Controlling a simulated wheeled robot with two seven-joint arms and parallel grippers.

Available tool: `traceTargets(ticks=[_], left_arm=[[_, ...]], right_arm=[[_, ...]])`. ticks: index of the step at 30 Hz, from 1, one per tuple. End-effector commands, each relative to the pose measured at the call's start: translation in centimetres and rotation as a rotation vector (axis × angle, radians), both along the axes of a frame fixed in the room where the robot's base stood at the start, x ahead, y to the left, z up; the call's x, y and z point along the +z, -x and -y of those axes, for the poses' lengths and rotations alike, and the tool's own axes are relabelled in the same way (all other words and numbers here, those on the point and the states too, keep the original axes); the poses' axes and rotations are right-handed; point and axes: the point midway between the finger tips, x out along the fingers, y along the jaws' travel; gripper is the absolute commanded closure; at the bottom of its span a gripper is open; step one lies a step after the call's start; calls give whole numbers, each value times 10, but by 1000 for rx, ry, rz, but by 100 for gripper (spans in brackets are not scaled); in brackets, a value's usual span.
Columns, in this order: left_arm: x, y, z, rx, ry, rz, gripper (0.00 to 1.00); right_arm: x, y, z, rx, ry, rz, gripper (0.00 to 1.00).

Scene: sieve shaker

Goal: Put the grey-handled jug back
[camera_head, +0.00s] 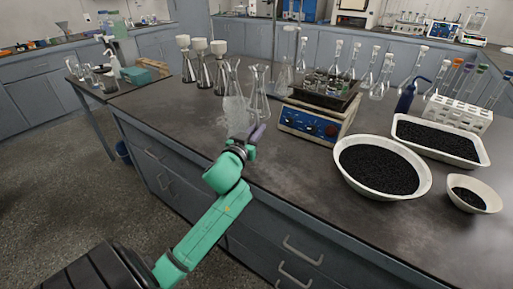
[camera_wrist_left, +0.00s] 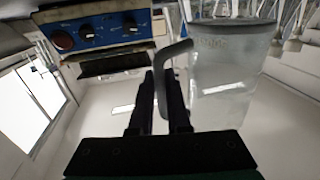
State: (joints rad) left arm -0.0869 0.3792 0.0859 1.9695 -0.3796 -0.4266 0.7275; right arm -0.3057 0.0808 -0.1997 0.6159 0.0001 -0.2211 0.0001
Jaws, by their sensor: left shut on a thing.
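The jug is clear, with a grey handle. In the head view its body (camera_head: 235,117) is by the bench's front edge, left of the blue-fronted shaker, overlapping the glass flasks behind it. My left gripper (camera_head: 247,138) is at the handle (camera_head: 258,132), on the near side of the jug. In the left wrist view the jug body (camera_wrist_left: 222,75) is right of the fingers (camera_wrist_left: 160,95), and the grey handle (camera_wrist_left: 166,75) runs between them. The gripper is shut on the handle. I cannot tell whether the jug's base touches the bench. My right gripper is not in view.
The shaker (camera_head: 309,123) stands close right of the jug. White-topped flasks (camera_head: 202,72) and an empty flask (camera_head: 259,95) stand behind. Bowls of black grains (camera_head: 341,169) fill the right. The bench top (camera_head: 165,102) is clear at the left front.

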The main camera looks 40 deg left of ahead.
Motion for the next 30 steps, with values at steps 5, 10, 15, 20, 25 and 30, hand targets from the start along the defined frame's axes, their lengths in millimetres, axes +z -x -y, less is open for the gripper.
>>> traceTargets(ticks=[5,10,15,20,25,30], left_arm=[[-30,0,0,0,1,1,100],[-54,0,0,0,-2,3,100],[-53,0,0,-1,-3,2,100],[-54,0,0,0,0,1,62],[-54,0,0,0,0,1,55],[-52,0,0,0,-1,2,55]], right_arm=[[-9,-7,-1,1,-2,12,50],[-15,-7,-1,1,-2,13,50],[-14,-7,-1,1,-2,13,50],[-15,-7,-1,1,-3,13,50],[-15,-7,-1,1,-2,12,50],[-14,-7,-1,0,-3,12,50]])
